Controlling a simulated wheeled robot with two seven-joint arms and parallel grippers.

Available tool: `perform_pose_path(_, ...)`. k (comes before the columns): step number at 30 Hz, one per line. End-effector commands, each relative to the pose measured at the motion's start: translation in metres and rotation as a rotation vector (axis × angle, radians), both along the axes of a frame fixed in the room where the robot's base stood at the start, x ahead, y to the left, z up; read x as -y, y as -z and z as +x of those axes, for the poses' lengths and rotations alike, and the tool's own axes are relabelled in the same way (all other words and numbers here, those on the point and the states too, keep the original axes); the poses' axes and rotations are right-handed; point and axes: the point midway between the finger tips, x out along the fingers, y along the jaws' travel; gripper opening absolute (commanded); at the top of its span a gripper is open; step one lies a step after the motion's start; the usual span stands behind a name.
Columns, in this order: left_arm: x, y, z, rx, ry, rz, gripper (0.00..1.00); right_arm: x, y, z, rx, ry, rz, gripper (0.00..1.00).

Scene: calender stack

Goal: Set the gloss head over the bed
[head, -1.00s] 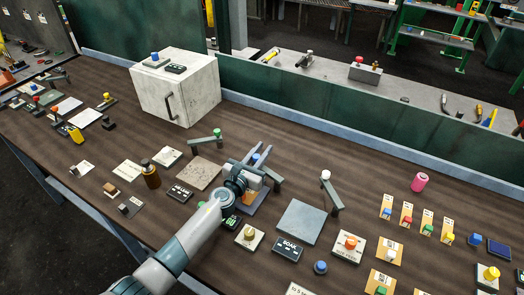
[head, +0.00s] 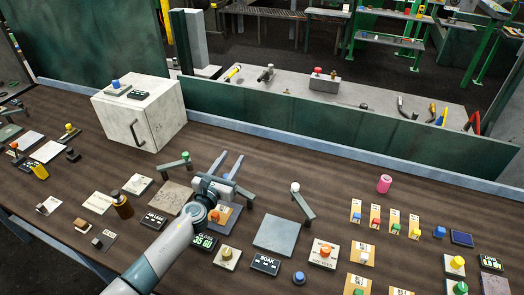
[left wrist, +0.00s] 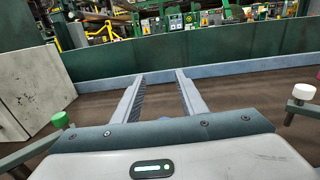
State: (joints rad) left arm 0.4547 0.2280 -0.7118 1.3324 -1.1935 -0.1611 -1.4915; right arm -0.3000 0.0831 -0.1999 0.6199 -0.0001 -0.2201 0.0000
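My left gripper (head: 230,155) is open, its two fingers spread and pointing away over the table, with nothing held between them. A blue knob (head: 226,177) shows beside the fingers, and a bit of blue shows low between them in the left wrist view (left wrist: 164,119). What carries this knob is mostly hidden by my gripper. A blue plate (head: 234,217) lies under my wrist, with a "35 GU" display (head: 204,241) in front. A green-knobbed arm (head: 173,165) stands left by a stone-like plate (head: 169,196). I cannot tell for certain which part is the gloss head. My right gripper is out of view.
A white-knobbed arm (head: 303,204) stands right of my gripper, beside a grey plate (head: 278,236). A white cabinet (head: 140,115) stands back left. A brown bottle (head: 122,205), a pink cylinder (head: 384,184) and several buttons are around. The table behind my fingers is bare.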

Motion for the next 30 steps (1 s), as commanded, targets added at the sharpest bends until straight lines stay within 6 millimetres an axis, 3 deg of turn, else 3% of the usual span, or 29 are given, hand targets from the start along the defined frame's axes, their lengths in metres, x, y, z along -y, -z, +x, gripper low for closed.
perform_pose_path(3, 0.022, -0.017, -0.012, 0.000, 0.005, -0.001, 0.38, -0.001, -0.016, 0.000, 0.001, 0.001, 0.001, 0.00)
perform_pose_path(15, 0.082, -0.053, -0.044, 0.001, 0.005, -0.004, 0.38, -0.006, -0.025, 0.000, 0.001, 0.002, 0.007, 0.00)
perform_pose_path(21, 0.098, -0.064, -0.053, 0.000, 0.003, -0.002, 0.38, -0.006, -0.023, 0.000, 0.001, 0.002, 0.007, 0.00)
perform_pose_path(30, 0.103, -0.067, -0.056, -0.001, 0.002, 0.000, 0.38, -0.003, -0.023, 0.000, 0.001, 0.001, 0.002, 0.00)
